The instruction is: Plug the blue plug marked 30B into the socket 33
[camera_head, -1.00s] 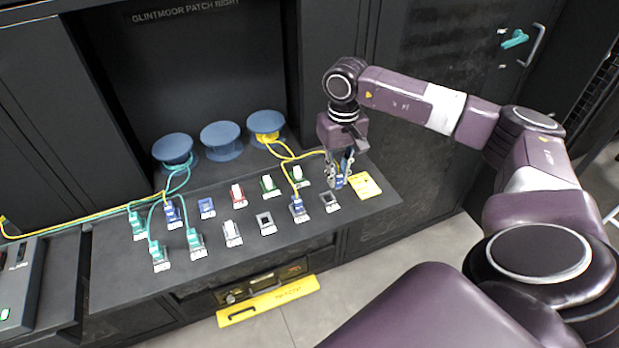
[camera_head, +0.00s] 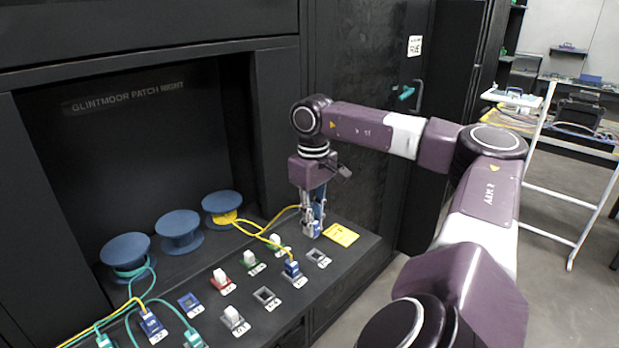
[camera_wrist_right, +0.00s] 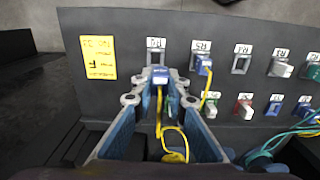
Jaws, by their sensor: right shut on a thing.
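My right gripper (camera_head: 312,226) is shut on a blue plug with a yellow cable, low over the right end of the back row. The held plug shows between the fingertips in the right wrist view (camera_wrist_right: 160,77); its marking is not readable. An empty grey socket (camera_head: 318,258) lies just in front of the gripper in the head view; it shows just beyond the plug in the wrist view (camera_wrist_right: 155,58). Labels are too small to tell which socket is 33. Contact between plug and panel cannot be told. My left gripper is not in view.
Another blue plug (camera_head: 292,268) with a yellow cable sits left of the empty socket. Another empty grey socket (camera_head: 266,297) and an empty blue one (camera_head: 190,303) lie further left. A yellow note (camera_head: 341,234) is right of the gripper. Yellow cables run to a blue spool (camera_head: 222,203).

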